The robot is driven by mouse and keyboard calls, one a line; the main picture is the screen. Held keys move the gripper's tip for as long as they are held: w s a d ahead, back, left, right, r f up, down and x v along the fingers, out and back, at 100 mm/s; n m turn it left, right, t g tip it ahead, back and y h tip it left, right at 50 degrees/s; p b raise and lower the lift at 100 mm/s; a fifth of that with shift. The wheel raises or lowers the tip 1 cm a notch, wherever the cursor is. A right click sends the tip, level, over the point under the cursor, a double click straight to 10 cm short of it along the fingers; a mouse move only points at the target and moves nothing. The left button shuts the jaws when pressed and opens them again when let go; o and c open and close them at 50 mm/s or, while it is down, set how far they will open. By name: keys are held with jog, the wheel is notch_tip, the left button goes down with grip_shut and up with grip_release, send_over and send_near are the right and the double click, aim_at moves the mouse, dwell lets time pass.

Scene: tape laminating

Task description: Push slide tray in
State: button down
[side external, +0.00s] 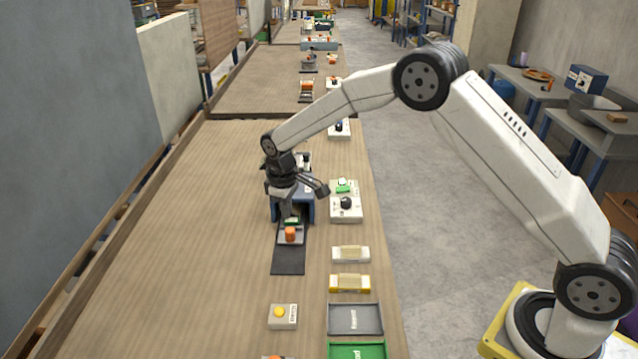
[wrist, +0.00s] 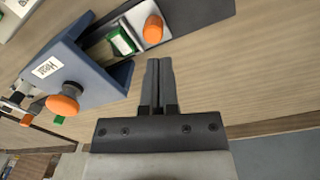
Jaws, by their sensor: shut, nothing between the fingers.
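The slide tray (side external: 299,240) is a small grey plate with an orange knob and a green-edged piece on it. It lies on a dark strip in front of the blue laminating machine (side external: 306,212), and its inner end is at the machine's opening. The tray also shows at the top of the wrist view (wrist: 140,17), beside the blue machine (wrist: 88,62) with its label and orange knob. My gripper (wrist: 158,62) is shut and empty, its fingertips apart from the tray's knob in that picture. In the side view my gripper (side external: 288,208) hangs over the machine's front, partly hiding it.
A white control box (side external: 346,213) with a black knob and a green button stands right of the machine. Two pale blocks, a grey bin (side external: 355,320) and a green bin (side external: 357,351) line the right edge. A yellow-button box (side external: 283,316) is nearer. The bench's left side is clear.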

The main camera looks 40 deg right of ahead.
jog(key=s+a+r+n+t+h, duration=0.1)
jog(key=a+n, duration=0.3)
jog(key=n, duration=0.6)
jog(key=s+a+r+n+t+h, duration=0.1)
jog(key=s+a+n, duration=0.3)
jog(key=n, duration=0.5)
jog(key=shift+s+r+n+h, duration=0.3)
jog(key=shift+r+n+h, duration=0.1)
jog(key=shift+r+h, duration=0.1)
jog(key=shift+f, duration=0.2)
send_near(290, 243)
jog(key=f, duration=0.1)
jog(key=s+a+f, duration=0.1)
jog(key=f, duration=0.1)
jog(key=a+f, duration=0.1)
jog(key=shift+s+f, duration=0.2)
jog(key=shift+f, duration=0.2)
jog(key=shift+w+d+r, duration=0.1)
jog(key=shift+w+d, duration=0.55)
jog(key=shift+d, duration=0.3)
jog(key=shift+w+d, duration=0.5)
jog(key=shift+d, duration=0.2)
